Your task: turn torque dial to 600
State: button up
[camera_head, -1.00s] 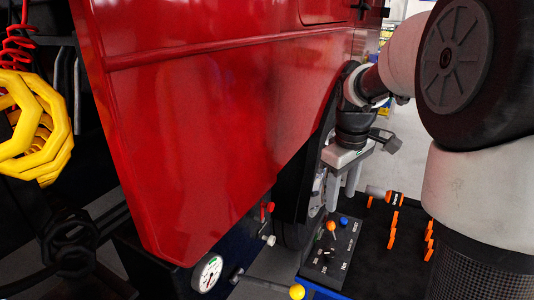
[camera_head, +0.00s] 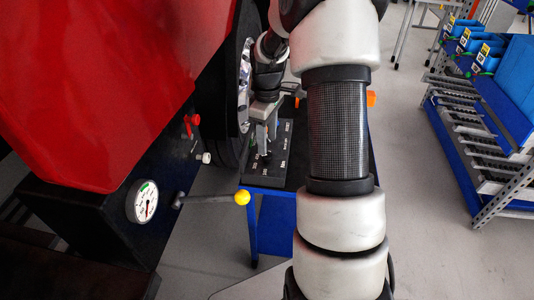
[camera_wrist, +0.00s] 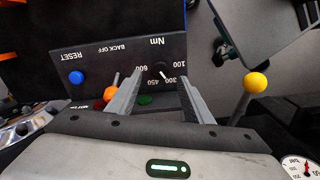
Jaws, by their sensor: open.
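The black torque dial (camera_wrist: 161,71) is on the dark control panel (camera_wrist: 95,64). Around it are the upside-down labels Nm, 600, 450, 300 and 100. Its white pointer seems to face the 300 side. My gripper (camera_wrist: 162,78) is open, one finger on each side of the dial in the wrist view. Whether the fingers touch it cannot be told. In the head view my gripper (camera_head: 265,138) is low over the panel (camera_head: 270,168), and the dial is hidden there.
Beside the dial are a blue RESET button (camera_wrist: 76,77), an orange knob (camera_wrist: 110,94) and a green button (camera_wrist: 146,100). A yellow-knobbed lever (camera_head: 242,198) and a gauge (camera_head: 142,201) are at the red truck (camera_head: 95,95). Blue racks (camera_head: 485,120) stand right.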

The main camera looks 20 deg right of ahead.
aim_at(267, 159)
notch_tip(267, 159, down, 5)
jog(key=shift+f+b, duration=0.1)
jog(key=shift+b, duration=0.3)
jog(key=c, duration=1.1)
jog(key=shift+o, duration=0.2)
